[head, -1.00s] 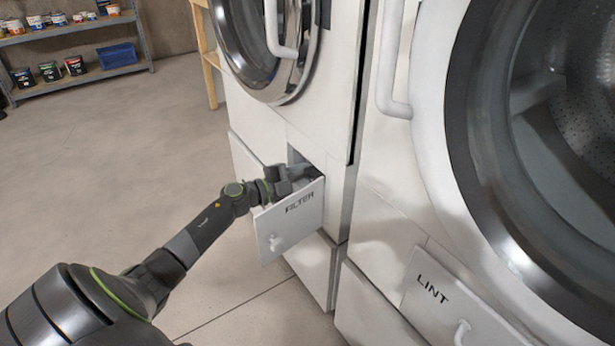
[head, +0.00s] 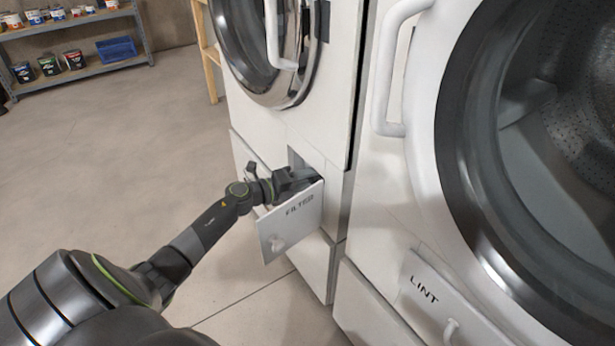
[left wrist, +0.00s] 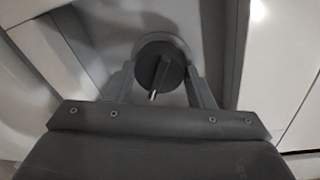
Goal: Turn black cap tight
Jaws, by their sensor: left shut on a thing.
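The black cap (left wrist: 160,66) shows in the left wrist view as a round dark knob with a raised grip bar across it. It sits in a recess in the white machine. My left gripper (left wrist: 163,88) has a finger on each side of the cap and is shut on it. In the head view my left gripper (head: 292,180) reaches into the recess behind the open FILTER flap (head: 291,222). The cap is hidden there by the gripper and the flap. My right gripper is in neither view.
The FILTER flap hangs open close below my left wrist. A second machine with a LINT flap (head: 432,305) and a white door handle (head: 385,75) stands at the right. A shelf (head: 90,73) with cans and a blue bin is far left. The floor at left is clear.

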